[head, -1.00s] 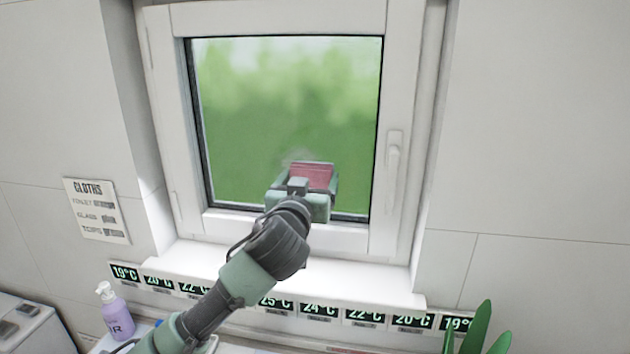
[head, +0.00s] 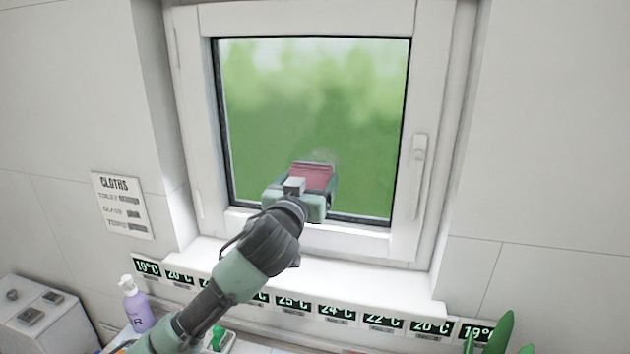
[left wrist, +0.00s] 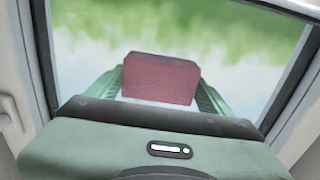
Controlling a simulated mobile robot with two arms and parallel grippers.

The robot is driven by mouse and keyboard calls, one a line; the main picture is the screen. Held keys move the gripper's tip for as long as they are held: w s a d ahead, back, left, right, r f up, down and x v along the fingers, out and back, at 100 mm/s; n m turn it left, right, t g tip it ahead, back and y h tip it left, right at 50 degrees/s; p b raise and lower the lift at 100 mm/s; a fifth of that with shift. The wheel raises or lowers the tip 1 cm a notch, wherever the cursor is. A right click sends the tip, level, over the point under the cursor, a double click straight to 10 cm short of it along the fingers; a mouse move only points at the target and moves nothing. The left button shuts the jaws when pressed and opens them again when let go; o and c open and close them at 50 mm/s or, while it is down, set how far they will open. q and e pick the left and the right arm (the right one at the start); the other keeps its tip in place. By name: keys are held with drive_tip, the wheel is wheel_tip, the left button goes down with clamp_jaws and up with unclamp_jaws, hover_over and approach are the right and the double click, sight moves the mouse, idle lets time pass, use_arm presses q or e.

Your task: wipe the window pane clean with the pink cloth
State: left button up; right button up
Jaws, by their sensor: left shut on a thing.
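The window pane (head: 312,110) fills a white frame and shows blurred green beyond it. A faint greyish smudge (head: 325,156) shows on the pane just above the gripper. My left gripper (head: 311,180) is in front of the lower middle of the pane, shut on the pink cloth (head: 313,176). In the left wrist view the cloth (left wrist: 161,78) is a folded, dull pink block between the two green fingers (left wrist: 161,85). I cannot tell whether the cloth touches the glass. My right gripper is not in view.
A window handle (head: 418,160) is on the right of the frame. Below the sill (head: 330,277) runs a row of temperature labels (head: 337,312). A lilac pump bottle (head: 136,305) stands at lower left, and green leaf-like shapes (head: 492,333) rise at lower right. A cloths sign (head: 122,205) hangs on the left wall.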

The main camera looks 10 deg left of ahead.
sight(291, 170)
use_arm(q)
drive_tip(key=shift+w+a+r, duration=0.1)
drive_tip(key=shift+a, duration=0.9)
drive_tip(key=shift+a+p, duration=0.3)
drive_tip(key=shift+a, duration=0.85)
drive_tip(key=shift+r+p, duration=0.95)
drive_tip(key=shift+d, duration=0.1)
drive_tip(key=shift+d, duration=0.1)
drive_tip(key=shift+d, duration=3)
drive_tip(key=shift+s+d, duration=0.2)
drive_tip(key=shift+d, duration=2.25)
